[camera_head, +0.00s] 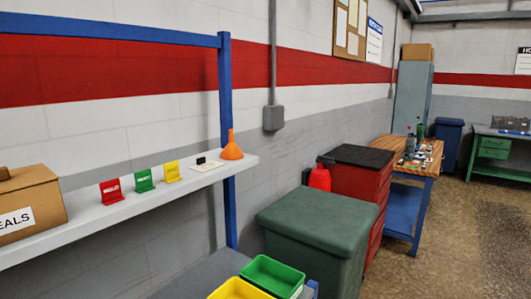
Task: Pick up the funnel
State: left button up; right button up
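The orange funnel (231,147) stands on the white shelf (135,205), near its right end. Its wide mouth is down and its narrow spout points up. Neither of my grippers shows in the head view.
Red, green and yellow sign holders (145,180) and a white card (206,166) stand or lie left of the funnel. A cardboard box (35,198) is at the far left. Below are green and yellow bins (272,276). A dark green container (320,225) stands right.

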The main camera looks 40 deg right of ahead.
aim_at(231, 152)
jog(key=z, duration=1.1)
jog(key=l+u, duration=0.2)
jog(key=l, duration=0.15)
